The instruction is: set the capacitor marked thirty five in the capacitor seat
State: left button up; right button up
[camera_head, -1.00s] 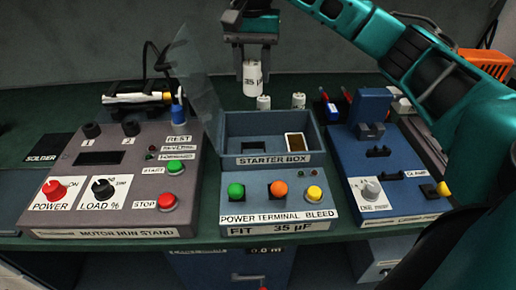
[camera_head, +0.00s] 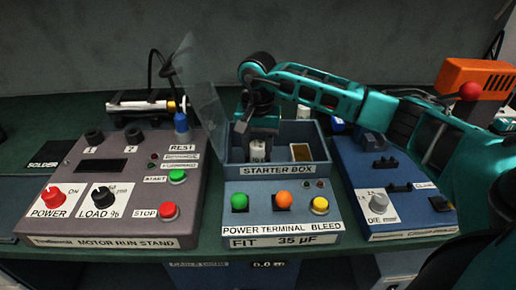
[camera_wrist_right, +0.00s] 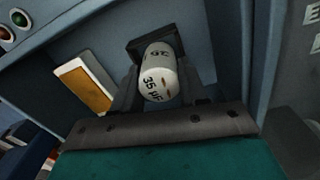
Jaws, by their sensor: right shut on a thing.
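The white capacitor marked 35 µF (camera_wrist_right: 158,80) is between the fingers of my right gripper (camera_wrist_right: 155,92), which is shut on it. In the head view the capacitor (camera_head: 257,151) shows low inside the open starter box (camera_head: 232,172), at its left part. My right gripper (camera_head: 258,140) reaches down into the box from above. In the right wrist view a dark square seat (camera_wrist_right: 140,46) shows around or behind the capacitor's far end; I cannot tell whether the capacitor is fully down in it. My left gripper is not in view.
A tan-faced, white-edged block (camera_head: 301,152) sits in the box, right of the capacitor. The box's clear lid (camera_head: 205,100) stands open at the left.

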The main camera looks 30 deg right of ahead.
aim_at(258, 144)
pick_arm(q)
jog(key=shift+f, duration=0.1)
pick_arm(e)
jog(key=shift+f, duration=0.3)
jog(key=o, duration=1.1)
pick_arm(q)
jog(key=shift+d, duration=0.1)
pick_arm(e)
jog(key=shift+r, duration=0.25)
pick_arm(q)
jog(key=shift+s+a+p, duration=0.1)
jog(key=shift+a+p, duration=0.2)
jog(key=shift+p, duration=0.15)
pick_arm(e)
notch_tip(258, 144, up, 12)
jog(key=shift+f, duration=0.1)
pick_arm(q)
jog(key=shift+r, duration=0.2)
pick_arm(e)
jog(key=shift+a, duration=0.1)
